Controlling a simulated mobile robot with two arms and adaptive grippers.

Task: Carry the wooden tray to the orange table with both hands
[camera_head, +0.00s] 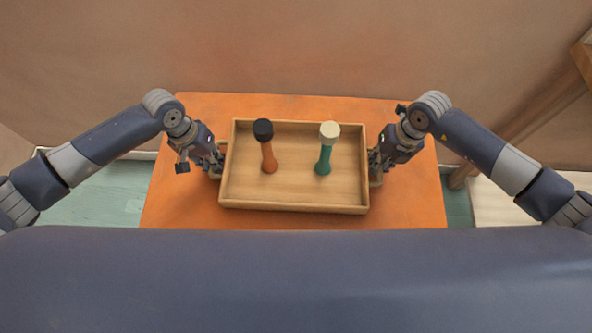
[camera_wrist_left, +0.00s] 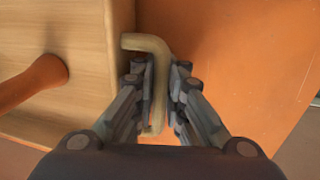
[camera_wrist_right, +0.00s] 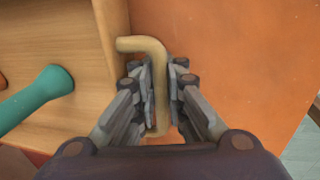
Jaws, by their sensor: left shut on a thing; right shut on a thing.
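The wooden tray (camera_head: 295,207) is over the orange table (camera_head: 410,211) in the head view. I cannot tell whether it touches the tabletop. An orange shaker with a black top (camera_head: 268,155) and a green one with a cream top (camera_head: 325,155) stand in it. My left gripper (camera_head: 217,165) is shut on the tray's left handle (camera_wrist_left: 160,85). My right gripper (camera_head: 376,168) is shut on the right handle (camera_wrist_right: 160,85). The wrist views show each handle between the fingers, with orange surface below.
A brown wall (camera_head: 290,45) rises behind the table. A pale green floor (camera_head: 105,200) shows at the left. Orange tabletop is bare on both sides of the tray. A wooden piece of furniture (camera_head: 582,58) is at the upper right edge.

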